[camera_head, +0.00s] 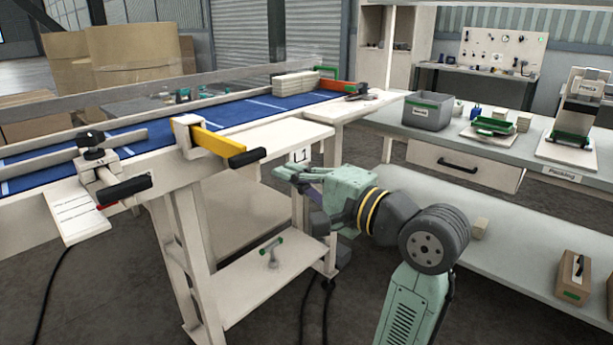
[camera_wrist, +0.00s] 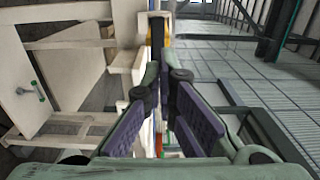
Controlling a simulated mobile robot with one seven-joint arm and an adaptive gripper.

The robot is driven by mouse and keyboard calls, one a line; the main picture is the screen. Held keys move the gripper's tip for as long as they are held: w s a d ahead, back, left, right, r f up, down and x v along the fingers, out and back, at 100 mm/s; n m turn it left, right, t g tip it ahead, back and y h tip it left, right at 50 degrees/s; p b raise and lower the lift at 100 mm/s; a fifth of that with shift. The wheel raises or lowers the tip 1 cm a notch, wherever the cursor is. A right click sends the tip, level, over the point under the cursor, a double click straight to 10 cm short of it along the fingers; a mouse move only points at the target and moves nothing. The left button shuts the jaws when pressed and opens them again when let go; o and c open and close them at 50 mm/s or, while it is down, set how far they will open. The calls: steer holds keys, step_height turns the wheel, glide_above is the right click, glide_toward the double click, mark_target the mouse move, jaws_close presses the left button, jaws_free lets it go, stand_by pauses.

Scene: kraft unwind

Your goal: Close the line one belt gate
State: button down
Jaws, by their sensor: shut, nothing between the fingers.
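The belt gate is a yellow bar (camera_head: 215,140) with a black handle (camera_head: 250,157).
Another black handle (camera_head: 125,188) sits on a white clamp at the left of the belt. The conveyor's lower shelf (camera_head: 265,285) holds a small green-handled item (camera_head: 272,250). A packing bench (camera_head: 470,150) with a grey bin (camera_head: 427,110) stands at the right.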

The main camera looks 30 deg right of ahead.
mark_target(211, 150)
steer(key=p+x, duration=0.1)
steer(key=x, duration=0.7)
steer(key=shift+p, duration=0.3)
steer(key=p+x, duration=0.5)
steer(key=x, duration=1.2)
steer(key=shift+w, duration=0.1)
steer(key=shift+r, duration=0.1)
steer(key=shift+p, duration=0.35)
